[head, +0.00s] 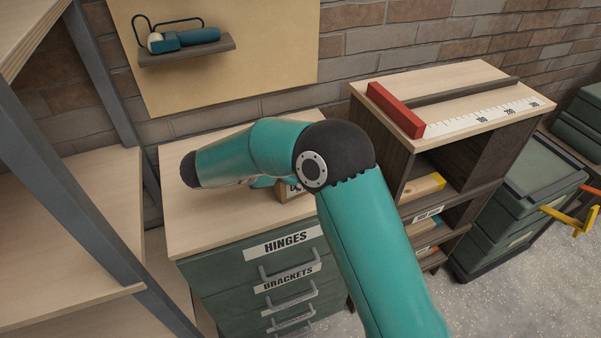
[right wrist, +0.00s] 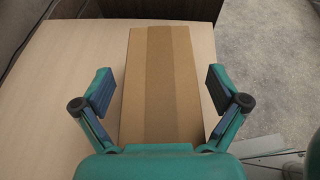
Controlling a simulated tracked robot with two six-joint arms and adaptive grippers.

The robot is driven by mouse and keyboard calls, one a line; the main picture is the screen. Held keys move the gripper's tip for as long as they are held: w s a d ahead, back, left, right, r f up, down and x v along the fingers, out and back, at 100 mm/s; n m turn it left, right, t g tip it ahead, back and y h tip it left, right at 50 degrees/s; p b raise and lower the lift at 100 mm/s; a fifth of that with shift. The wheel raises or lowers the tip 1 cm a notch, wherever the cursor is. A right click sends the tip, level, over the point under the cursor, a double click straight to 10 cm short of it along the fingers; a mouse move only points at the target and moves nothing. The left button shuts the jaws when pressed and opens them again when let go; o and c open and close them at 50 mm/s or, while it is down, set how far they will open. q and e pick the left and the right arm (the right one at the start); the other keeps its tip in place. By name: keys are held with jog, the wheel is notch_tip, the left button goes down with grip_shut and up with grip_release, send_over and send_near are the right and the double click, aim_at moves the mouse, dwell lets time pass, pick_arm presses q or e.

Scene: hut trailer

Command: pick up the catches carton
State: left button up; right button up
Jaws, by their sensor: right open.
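A brown cardboard carton (right wrist: 166,85) lies on the light wooden top of the drawer cabinet in the right wrist view. My right gripper (right wrist: 160,90) is open, with one finger on each side of the carton and a gap on both sides. My left gripper is not in view.
The cabinet (head: 285,243) has drawers labelled HINGES and BRACKETS. A shelf unit (head: 440,88) with a red stop and ruler stands right of it. A metal rack (head: 60,200) stands at left. A wall shelf (head: 187,50) holds a teal tool.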

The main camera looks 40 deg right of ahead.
jog(key=shift+s+f, duration=0.15)
jog(key=shift+f, duration=0.05)
jog(key=c, duration=1.6)
jog(key=shift+c, duration=0.3)
jog(key=shift+r, duration=0.15)
